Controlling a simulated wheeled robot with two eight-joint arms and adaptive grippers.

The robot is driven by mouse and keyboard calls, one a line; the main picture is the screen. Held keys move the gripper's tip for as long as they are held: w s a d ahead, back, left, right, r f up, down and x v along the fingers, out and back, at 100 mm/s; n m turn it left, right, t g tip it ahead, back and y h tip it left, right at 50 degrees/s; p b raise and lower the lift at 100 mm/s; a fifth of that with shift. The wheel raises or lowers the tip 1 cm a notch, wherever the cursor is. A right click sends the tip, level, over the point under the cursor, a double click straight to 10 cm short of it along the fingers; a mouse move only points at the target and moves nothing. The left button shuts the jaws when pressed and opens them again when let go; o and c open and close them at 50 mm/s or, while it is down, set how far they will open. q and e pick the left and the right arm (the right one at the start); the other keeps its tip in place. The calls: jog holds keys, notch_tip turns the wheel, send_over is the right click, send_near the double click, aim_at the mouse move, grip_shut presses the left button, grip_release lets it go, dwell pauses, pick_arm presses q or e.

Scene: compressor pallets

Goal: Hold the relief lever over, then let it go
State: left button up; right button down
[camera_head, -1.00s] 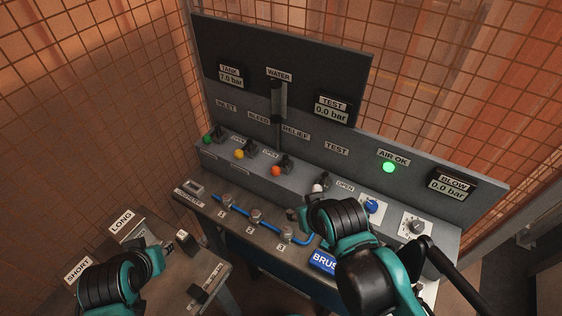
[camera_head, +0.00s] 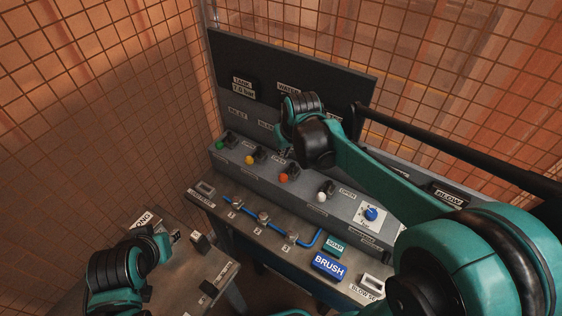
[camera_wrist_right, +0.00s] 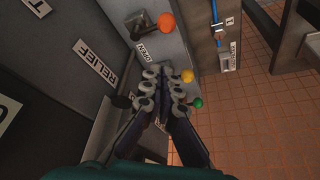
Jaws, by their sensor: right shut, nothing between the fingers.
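The relief lever has an orange knob (camera_head: 283,177) and stands on the grey valve ledge, third from the left; it also shows in the right wrist view (camera_wrist_right: 166,22) beside an OPEN label. My right gripper (camera_wrist_right: 155,76) is shut and empty, apart from the orange knob, with the RELIEF label (camera_wrist_right: 95,62) to its left in the wrist view. In the head view the right wrist hangs above and behind the orange lever, and its fingers are mostly hidden. My left gripper (camera_head: 158,238) is low at the left; its fingers cannot be made out.
Levers with green (camera_head: 217,145), yellow (camera_head: 249,160) and white (camera_head: 321,197) knobs share the ledge. A blue dial (camera_head: 371,213) sits to the right. A blue hose (camera_head: 255,221) and a BRUSH block (camera_head: 329,266) are on the bench in front.

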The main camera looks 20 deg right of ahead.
aim_at(288, 173)
jog(key=w, duration=0.3)
jog(key=shift+a+f+p, duration=0.1)
jog(key=shift+f+p, duration=0.2)
jog(key=shift+p, duration=0.05)
jog(key=shift+f, duration=0.1)
jog(key=b+x, duration=0.2)
jog(key=x, duration=0.8)
jog(key=shift+f+b, duration=0.25)
jog(key=shift+b, duration=0.15)
jog(key=s, duration=0.3)
jog(key=shift+s+d, duration=0.25)
jog(key=shift+s, duration=0.3)
jog(key=shift+f, duration=0.1)
